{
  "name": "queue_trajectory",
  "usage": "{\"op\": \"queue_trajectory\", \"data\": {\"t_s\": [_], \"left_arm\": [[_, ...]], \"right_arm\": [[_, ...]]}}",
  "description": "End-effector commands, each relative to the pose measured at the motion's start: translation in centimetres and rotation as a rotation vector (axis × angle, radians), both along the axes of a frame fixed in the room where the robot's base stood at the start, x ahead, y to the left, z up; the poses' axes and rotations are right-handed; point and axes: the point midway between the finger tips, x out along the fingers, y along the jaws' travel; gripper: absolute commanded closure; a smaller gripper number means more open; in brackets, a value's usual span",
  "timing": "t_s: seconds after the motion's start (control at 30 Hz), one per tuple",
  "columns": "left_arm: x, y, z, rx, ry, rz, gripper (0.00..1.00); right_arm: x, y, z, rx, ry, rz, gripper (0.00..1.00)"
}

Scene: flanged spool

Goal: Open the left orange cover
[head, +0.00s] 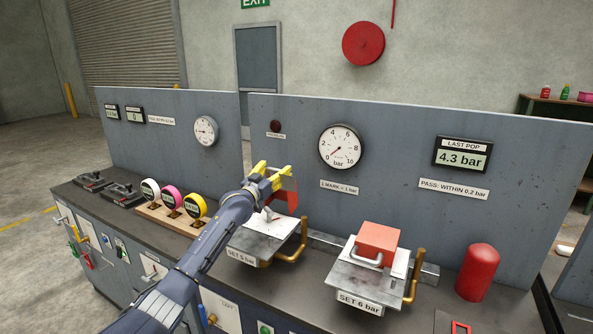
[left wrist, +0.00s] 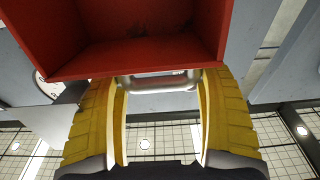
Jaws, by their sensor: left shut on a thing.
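The left orange cover (head: 287,196) is tipped up on edge above the left station (head: 262,237), which has a "SET 5 bar" label. A small lever shows uncovered on that station. My left gripper (head: 268,173) has yellow fingers and is at the raised cover. In the left wrist view, the fingers stand either side of the cover's metal handle (left wrist: 160,83) and are shut on it, with the hollow red inside of the cover (left wrist: 145,45) facing the camera. The right orange cover (head: 378,242) lies down on the "SET 6 bar" station (head: 362,278). My right gripper is not in view.
A brass pipe (head: 288,252) runs beside the left station. A red cylinder (head: 478,272) stands at the right of the bench. White, pink and yellow round gauges (head: 172,198) stand left of my arm. A grey panel with a dial (head: 340,147) rises behind.

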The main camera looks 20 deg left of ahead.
Motion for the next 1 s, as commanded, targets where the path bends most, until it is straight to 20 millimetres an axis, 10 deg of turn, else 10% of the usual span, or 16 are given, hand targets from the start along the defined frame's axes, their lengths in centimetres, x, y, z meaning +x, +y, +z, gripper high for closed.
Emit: {"op": "queue_trajectory", "data": {"t_s": [0.47, 0.5, 0.7, 1.0], "left_arm": [[-1.19, 1.5, -0.16, 0.003, -0.017, 0.017, 0.72], [-1.19, 1.5, -0.16, 0.003, -0.016, 0.017, 0.2], [-1.18, 1.46, -0.06, 0.002, -0.018, 0.016, 0.0], [-1.39, 1.44, -0.08, 0.001, -0.019, 0.016, 0.0]], "right_arm": [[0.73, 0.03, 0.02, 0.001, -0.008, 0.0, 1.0], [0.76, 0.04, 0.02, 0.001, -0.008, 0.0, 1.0], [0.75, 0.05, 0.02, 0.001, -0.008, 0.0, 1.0], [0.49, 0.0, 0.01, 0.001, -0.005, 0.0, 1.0]]}}
